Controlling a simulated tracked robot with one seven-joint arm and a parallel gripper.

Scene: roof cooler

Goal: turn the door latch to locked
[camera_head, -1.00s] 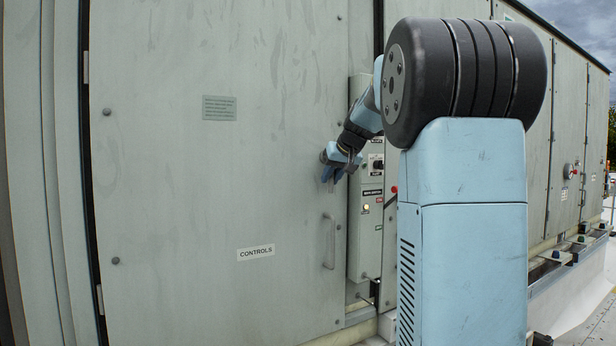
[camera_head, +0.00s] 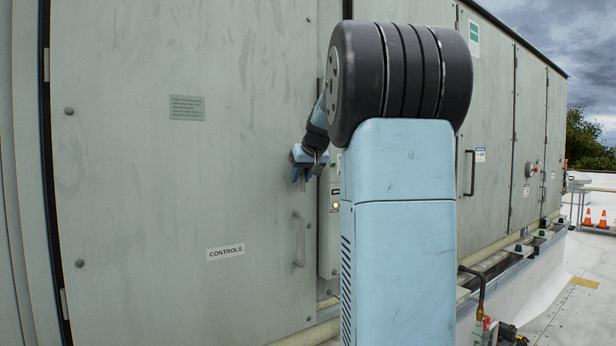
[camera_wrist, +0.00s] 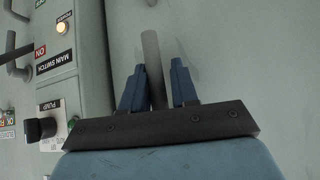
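A grey lever (camera_wrist: 152,60), which looks like the door latch, stands out from the grey door (camera_head: 250,150). In the wrist view it lies between the two blue fingers of my gripper (camera_wrist: 158,88). The fingers are apart, one on each side of it. The left finger appears very close to the lever, and a narrow gap shows on the right; contact cannot be told. No lock marking is visible.
The pull handle (camera_head: 299,240) is below my gripper. A control box (camera_head: 328,225) with a pump switch (camera_wrist: 42,129) and lit lamp (camera_wrist: 62,27) stands close beside the door's right edge. A CONTROLS label (camera_head: 226,252) is on the door. Open roof (camera_head: 575,300) lies right.

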